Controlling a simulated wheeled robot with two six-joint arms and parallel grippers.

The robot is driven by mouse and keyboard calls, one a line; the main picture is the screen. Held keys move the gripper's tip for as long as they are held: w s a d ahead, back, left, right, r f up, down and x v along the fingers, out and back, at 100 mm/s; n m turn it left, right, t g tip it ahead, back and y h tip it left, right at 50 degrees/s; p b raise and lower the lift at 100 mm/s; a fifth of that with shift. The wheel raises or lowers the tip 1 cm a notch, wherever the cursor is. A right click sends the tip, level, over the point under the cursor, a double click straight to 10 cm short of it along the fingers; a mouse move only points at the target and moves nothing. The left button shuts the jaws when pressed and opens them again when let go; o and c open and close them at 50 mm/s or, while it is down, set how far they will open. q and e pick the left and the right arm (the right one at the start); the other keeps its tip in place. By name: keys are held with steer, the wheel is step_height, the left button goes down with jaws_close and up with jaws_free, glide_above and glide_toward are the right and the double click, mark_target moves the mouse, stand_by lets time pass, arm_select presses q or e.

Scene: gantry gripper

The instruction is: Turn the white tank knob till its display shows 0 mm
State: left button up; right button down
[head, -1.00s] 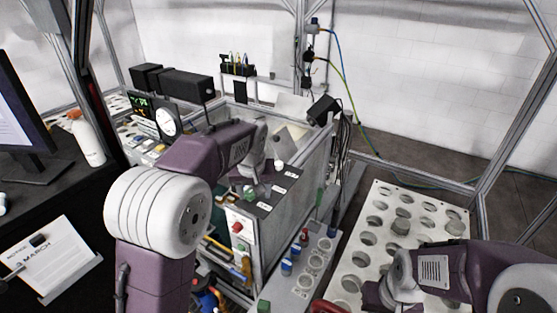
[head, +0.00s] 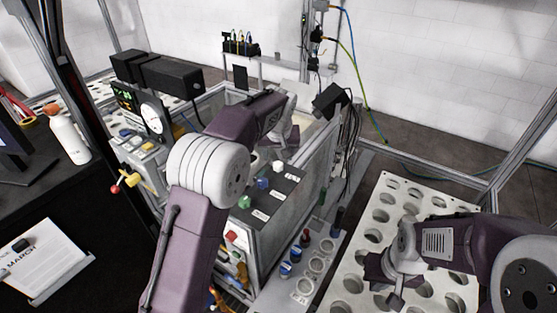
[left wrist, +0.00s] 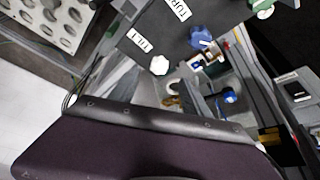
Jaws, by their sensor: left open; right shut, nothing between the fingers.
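The white tank knob (head: 278,167) is the farthest of a row of knobs on the dark sloping top panel of the tank. The blue knob (head: 262,183) and green knob (head: 244,201) sit nearer. In the left wrist view the white knob (left wrist: 159,65) is in full sight, with nothing touching it. My left gripper (head: 268,150) is open, behind and above the white knob, partly hidden by my arm. A black display (head: 125,97) with small green digits stands at the left; I cannot read them. My right gripper (head: 388,284) is shut and empty over the perforated rack.
The tank's frame (head: 318,170) and hanging black cables (head: 352,120) stand right of the knobs. A round dial (head: 153,117) is beside the display. The perforated white rack (head: 375,235) fills the lower right.

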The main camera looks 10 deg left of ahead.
mark_target(278, 164)
arm_select(q)
steer(key=x, duration=0.5)
steer(key=w+p+x, duration=0.1)
steer(key=x, duration=0.1)
steer(key=shift+w+a, duration=0.1)
steer(key=shift+w, duration=0.15)
steer(key=shift+s+r, duration=0.1)
steer(key=shift+s, duration=0.4)
steer(key=shift+w, duration=0.2)
jaws_close()
arm_select(e)
steer(key=shift+w+r, duration=0.55)
steer(key=shift+w, duration=0.05)
arm_select(q)
steer(key=shift+n, duration=0.3)
steer(key=n+y+p, duration=0.1)
steer(key=n, duration=0.2)
steer(key=shift+g+y, duration=0.3)
steer(key=shift+n+g+y+p, duration=0.55)
steer(key=shift+n+p, duration=0.95)
steer(key=shift+n, duration=0.6)
arm_select(e)
steer(key=shift+r, duration=1.95)
arm_select(q)
steer(key=shift+w, duration=0.1)
